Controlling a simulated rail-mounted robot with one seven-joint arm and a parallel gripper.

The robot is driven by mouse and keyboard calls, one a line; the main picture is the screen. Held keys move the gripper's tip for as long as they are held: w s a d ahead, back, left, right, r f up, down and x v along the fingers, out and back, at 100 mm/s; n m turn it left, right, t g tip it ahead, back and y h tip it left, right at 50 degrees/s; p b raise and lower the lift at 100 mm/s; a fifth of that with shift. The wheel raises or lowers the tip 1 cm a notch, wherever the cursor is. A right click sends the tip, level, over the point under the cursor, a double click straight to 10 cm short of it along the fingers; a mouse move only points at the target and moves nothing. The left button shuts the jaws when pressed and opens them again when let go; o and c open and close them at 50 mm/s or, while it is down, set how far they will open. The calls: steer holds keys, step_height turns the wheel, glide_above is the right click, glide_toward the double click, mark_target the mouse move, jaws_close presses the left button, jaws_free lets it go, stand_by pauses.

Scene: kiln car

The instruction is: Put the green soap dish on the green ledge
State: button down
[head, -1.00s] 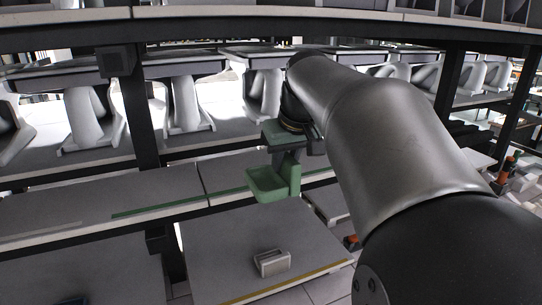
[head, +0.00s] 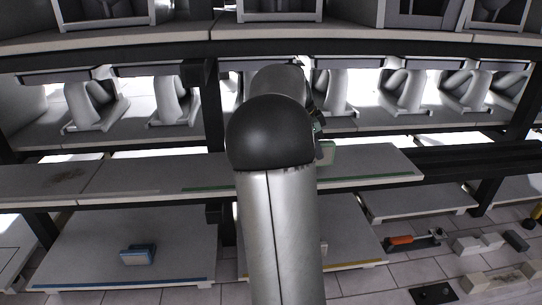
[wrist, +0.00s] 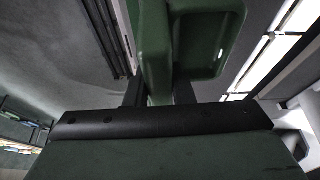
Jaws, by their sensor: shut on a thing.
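The green soap dish (wrist: 208,42) fills the top of the wrist view. My gripper (wrist: 158,88) is shut on its upright wall, one finger on each side. In the head view, only part of the dish (head: 327,153) shows, at the right of my arm, in front of or over the shelf with the green strip. I cannot tell whether it touches the shelf. The green ledge (head: 385,177) is the middle shelf with a green strip along its front edge; my arm hides its middle. My gripper is mostly hidden behind my arm there.
A blue dish (head: 138,254) stands on the lower left shelf. A lower shelf with a yellow strip (head: 358,264) lies under the ledge. A dark upright post (head: 213,105) and the upper shelf (head: 400,42) bound the space. The ledge's right part looks clear.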

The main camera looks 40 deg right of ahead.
steer(key=shift+w+d+f+m, duration=0.1)
steer(key=shift+f+m, duration=0.2)
steer(key=shift+f, duration=1.15)
steer(key=shift+f, duration=0.1)
steer(key=shift+f, duration=0.15)
steer(key=c, duration=1.3)
jaws_free()
steer(key=shift+o, duration=0.2)
